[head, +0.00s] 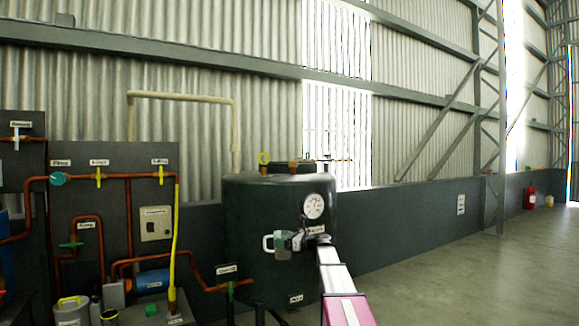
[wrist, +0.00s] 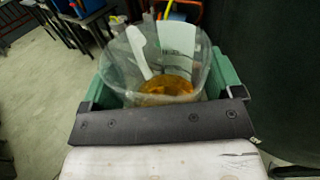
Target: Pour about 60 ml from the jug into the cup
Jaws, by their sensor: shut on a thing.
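The jug (wrist: 120,68) is clear, with orange-yellow liquid (wrist: 165,88) low inside it and a white upright strip, seemingly its handle, on the far side. My gripper (wrist: 168,88) is shut on the jug, with one green finger on each side of it. In the head view my gripper (head: 284,243) is held in front of the dark tank, with the jug's pale handle (head: 267,243) sticking out to its left. The jug looks about upright. I cannot make out the cup in either view.
The dark tank (head: 260,210) with a round gauge (head: 313,206) stands right behind my gripper. Copper pipes on a dark panel (head: 150,165) are at the left.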

